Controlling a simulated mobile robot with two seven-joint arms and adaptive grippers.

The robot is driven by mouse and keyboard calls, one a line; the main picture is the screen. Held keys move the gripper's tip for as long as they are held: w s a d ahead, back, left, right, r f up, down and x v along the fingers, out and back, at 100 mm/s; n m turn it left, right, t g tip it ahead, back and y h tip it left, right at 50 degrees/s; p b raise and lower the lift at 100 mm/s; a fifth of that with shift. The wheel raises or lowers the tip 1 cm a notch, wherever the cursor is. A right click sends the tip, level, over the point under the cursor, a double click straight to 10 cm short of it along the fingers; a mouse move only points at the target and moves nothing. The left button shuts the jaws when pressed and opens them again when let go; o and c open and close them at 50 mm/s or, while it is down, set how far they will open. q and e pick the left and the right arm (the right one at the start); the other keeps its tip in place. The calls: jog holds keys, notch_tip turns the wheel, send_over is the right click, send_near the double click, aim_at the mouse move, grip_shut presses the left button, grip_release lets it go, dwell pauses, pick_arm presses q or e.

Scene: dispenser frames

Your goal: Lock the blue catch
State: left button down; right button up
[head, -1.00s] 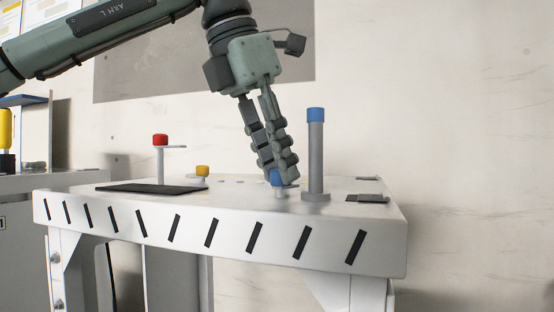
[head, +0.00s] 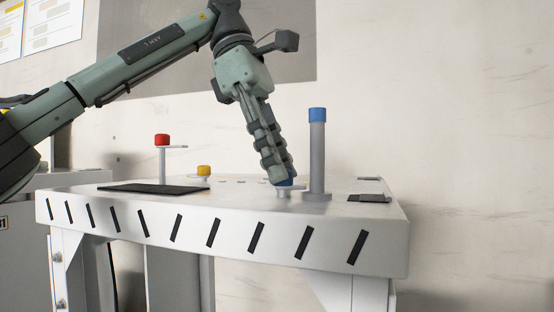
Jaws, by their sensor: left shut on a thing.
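The blue catch (head: 286,183) is a short knob with a blue top on a small grey base, on the white table near its right part. My left gripper (head: 281,178) reaches down from above and is shut on the blue top, hiding most of it. A tall grey post with a blue cap (head: 317,115) stands just to the right of the catch, apart from the gripper. Whether the catch is locked cannot be told. My right gripper is not in view.
The white table (head: 230,230) has black stripes along its front edge. A red-capped post (head: 162,140) with a side arm, a yellow knob (head: 204,170) and a black mat (head: 150,188) are on the left. A dark plate (head: 369,198) lies at the right.

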pick_arm(q)
jog(key=shift+w+r+m+g, duration=0.15)
jog(key=shift+m+g, duration=0.35)
jog(key=shift+m, duration=0.7)
jog(key=shift+m+y, duration=0.3)
jog(key=c, duration=1.6)
grip_release()
jog(key=shift+o, duration=0.2)
